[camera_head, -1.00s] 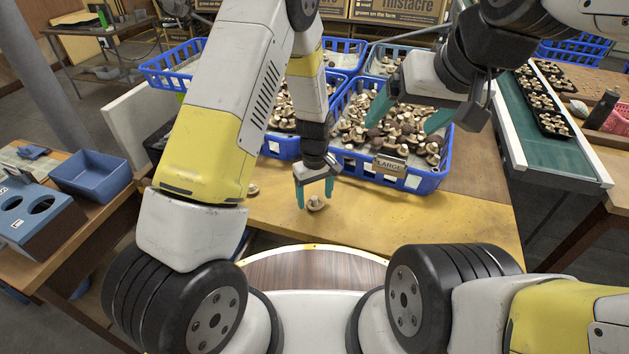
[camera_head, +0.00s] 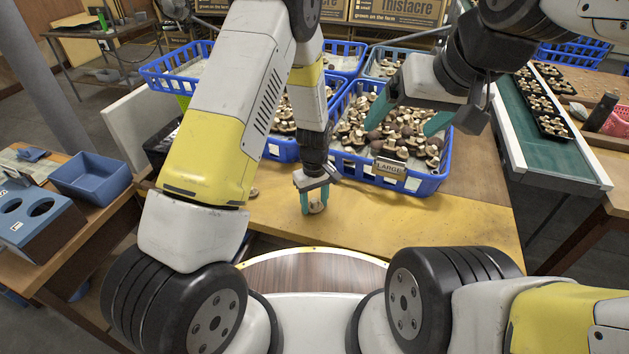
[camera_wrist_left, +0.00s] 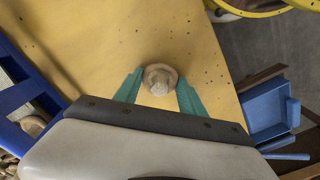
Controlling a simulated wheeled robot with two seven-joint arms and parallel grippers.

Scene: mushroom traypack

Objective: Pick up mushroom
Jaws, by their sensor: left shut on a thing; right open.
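A brown mushroom with a pale stem (camera_head: 316,207) is at the front of the yellow table, between the teal fingers of my left gripper (camera_head: 317,201). In the left wrist view the same mushroom (camera_wrist_left: 160,79) shows stem toward the camera, and my left gripper (camera_wrist_left: 158,90) is shut on it at the fingertips. I cannot tell whether it still touches the table. My right gripper (camera_head: 408,112) is open and empty above the blue crate (camera_head: 420,187) labelled LARGE, which is full of mushrooms. Another mushroom (camera_head: 253,192) lies on the table, partly hidden by my left arm.
More blue crates (camera_head: 283,151) stand behind. A green conveyor (camera_head: 545,155) with black trays of mushrooms (camera_head: 548,118) runs along the right. A blue bin (camera_head: 90,176) and a box with round holes (camera_head: 40,228) stand on the left table. The yellow table's front right (camera_head: 450,225) is clear.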

